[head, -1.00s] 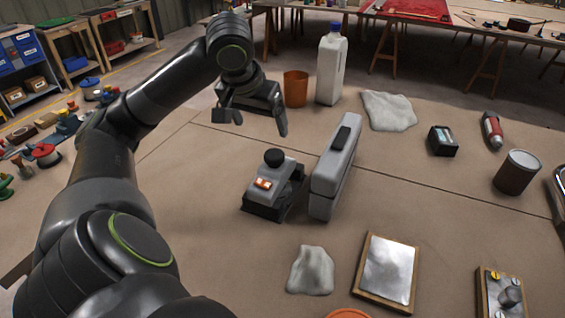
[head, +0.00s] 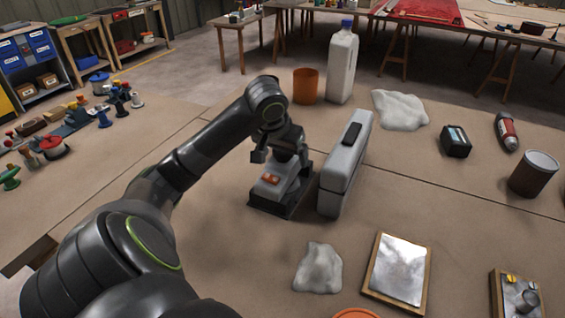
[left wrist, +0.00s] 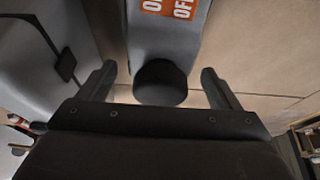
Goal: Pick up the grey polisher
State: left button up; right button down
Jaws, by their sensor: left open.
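The grey polisher (head: 270,187) stands on the brown bench top, with a dark base and orange switch labels. In the left wrist view its grey body (left wrist: 165,40) shows orange ON/OFF labels, and its round black knob (left wrist: 160,84) appears between my two fingers. My left gripper (head: 280,157) is over the polisher, pointing down, and hides the knob in the head view. The gripper is open, with a gap on each side of the knob in the left wrist view (left wrist: 158,76). My right gripper is not in view.
A grey case (head: 340,178) with a black handle stands close to the right of the polisher. A white rag (head: 318,268) and a framed metal plate (head: 398,268) lie in front. An orange cup (head: 306,86) and a white jug (head: 342,68) stand behind.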

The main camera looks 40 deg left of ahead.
pick_arm(q)
jog(key=shift+w+a+f, duration=0.1)
jog(key=shift+w+f, duration=0.05)
jog(key=shift+f, duration=0.4)
jog(key=shift+r, duration=0.15)
grip_shut()
